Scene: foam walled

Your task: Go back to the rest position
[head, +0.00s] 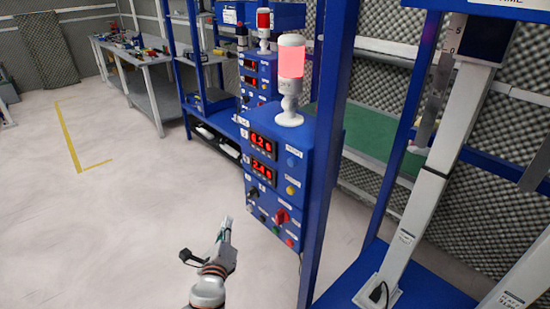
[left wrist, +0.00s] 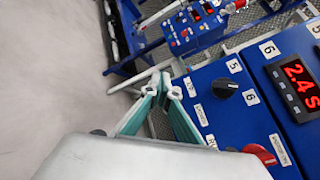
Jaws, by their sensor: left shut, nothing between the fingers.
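My left gripper (head: 226,228) is at the lower middle of the head view, over the pale floor and left of a blue control box. It is shut and empty. In the left wrist view its two fingertips (left wrist: 164,84) meet in front of the control box (left wrist: 222,105), with no contact visible. The box (head: 262,180) has red number displays, a red knob and several buttons, and a lit red lamp (head: 291,62) stands on top. My right gripper is not in either view.
A blue post (head: 327,130) stands right beside the box. A blue frame with a grey column (head: 430,185) is at the right. A second lamp box (head: 257,75) and a grey workbench (head: 150,65) are farther back. The floor (head: 110,220) at the left is clear, with a yellow line (head: 70,145).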

